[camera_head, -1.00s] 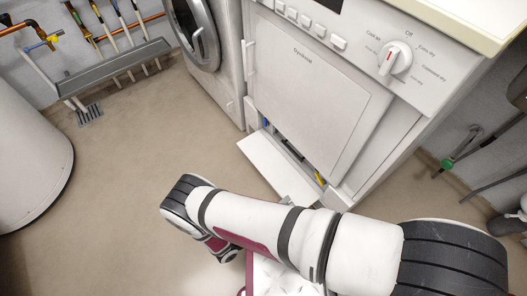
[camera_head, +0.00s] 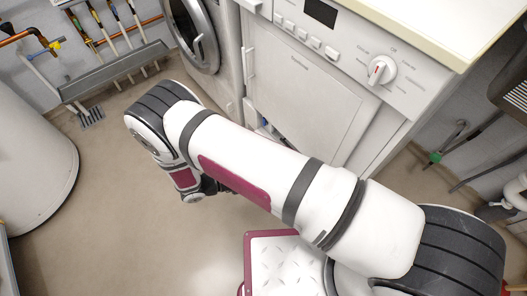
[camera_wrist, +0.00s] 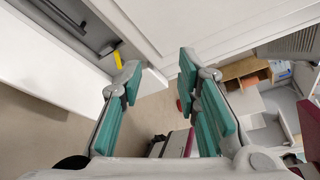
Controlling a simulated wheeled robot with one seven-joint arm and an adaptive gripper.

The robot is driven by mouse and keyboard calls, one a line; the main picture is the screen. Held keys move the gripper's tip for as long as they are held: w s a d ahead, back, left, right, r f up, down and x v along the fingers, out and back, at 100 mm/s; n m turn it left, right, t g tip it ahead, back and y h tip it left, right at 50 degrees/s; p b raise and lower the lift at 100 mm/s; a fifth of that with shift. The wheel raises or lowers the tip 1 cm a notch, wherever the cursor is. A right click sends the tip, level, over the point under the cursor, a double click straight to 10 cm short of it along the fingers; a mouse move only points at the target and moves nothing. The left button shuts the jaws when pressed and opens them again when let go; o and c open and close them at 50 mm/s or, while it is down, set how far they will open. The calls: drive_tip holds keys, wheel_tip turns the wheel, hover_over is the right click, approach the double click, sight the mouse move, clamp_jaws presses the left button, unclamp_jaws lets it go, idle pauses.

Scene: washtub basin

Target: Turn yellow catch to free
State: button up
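The yellow catch (camera_wrist: 117,59) is a small yellow piece at the right end of the dark slot low on the dryer front (camera_head: 300,85). In the wrist view it shows just above the left fingertip, outside the space between the fingers. I cannot tell whether they touch. In the head view my arm hides it. My gripper (camera_wrist: 159,72) is open, with its teal-padded fingers well apart and nothing between them. The lowered white flap (camera_wrist: 38,75) lies to the left of the fingers in the wrist view.
A front-loading washer (camera_head: 195,35) stands left of the dryer. A white cylindrical tank (camera_head: 30,160) is at the left. The floor (camera_head: 95,200) between them is clear. Pipes and a grey trough (camera_head: 115,72) run along the back wall. A wooden shelf (camera_wrist: 245,70) shows in the wrist view.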

wheel_tip(320, 180, up, 8)
drive_tip(key=w+a+m+g+p, duration=0.1)
drive_tip(key=m+g+p, duration=0.1)
drive_tip(key=shift+f+y, duration=0.25)
drive_tip(key=shift+y, duration=0.15)
drive_tip(key=shift+w, duration=0.1)
